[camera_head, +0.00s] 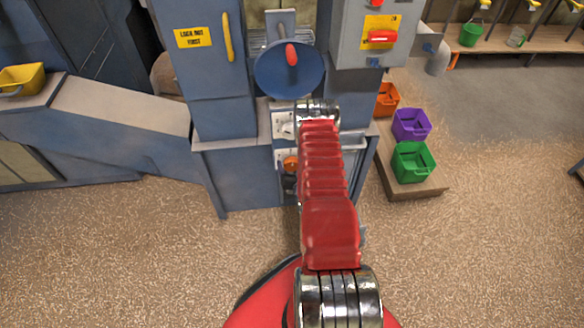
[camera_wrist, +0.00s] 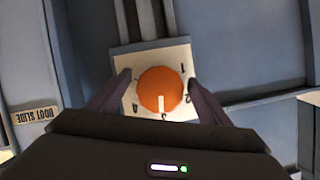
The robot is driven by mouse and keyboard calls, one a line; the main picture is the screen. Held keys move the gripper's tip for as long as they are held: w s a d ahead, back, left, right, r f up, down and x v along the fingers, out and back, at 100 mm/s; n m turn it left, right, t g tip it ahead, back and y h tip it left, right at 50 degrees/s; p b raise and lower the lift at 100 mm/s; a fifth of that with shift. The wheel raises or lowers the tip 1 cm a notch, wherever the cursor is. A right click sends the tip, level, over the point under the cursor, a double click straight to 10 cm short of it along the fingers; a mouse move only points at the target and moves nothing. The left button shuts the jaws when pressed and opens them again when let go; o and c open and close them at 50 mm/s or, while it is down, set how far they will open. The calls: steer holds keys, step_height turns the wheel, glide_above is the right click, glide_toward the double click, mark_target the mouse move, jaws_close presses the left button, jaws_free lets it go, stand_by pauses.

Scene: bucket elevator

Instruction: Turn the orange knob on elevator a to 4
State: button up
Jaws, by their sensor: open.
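The orange knob (camera_wrist: 160,88) sits on a pale square dial plate (camera_wrist: 150,56) in the wrist view. Dark numbers around it read 1 at upper right, 2 at right, 3 at the bottom and 4 at lower left. The knob's white mark points down, at about the 3. My gripper (camera_wrist: 158,80) is open, with one dark finger on each side of the knob. I cannot tell whether the fingers touch it. In the head view the orange knob (camera_head: 290,163) shows low on the blue machine, partly hidden by my red arm; my gripper is hidden there.
A blue round dish with a red handle (camera_head: 291,55) stands above the knob. Orange, purple (camera_head: 411,124) and green (camera_head: 413,161) bins stand to the right. The floor in front is clear.

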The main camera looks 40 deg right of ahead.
steer(key=c, duration=0.9)
steer(key=shift+d, duration=0.15)
steer(key=shift+c, duration=0.7)
steer(key=shift+s, duration=0.1)
steer(key=shift+m, duration=0.3)
steer(key=m+t+y, duration=0.1)
steer(key=m, duration=0.2)
steer(key=shift+t, duration=0.3)
steer(key=m+t+y, duration=0.1)
steer(key=m+t, duration=0.1)
steer(key=m, duration=0.2)
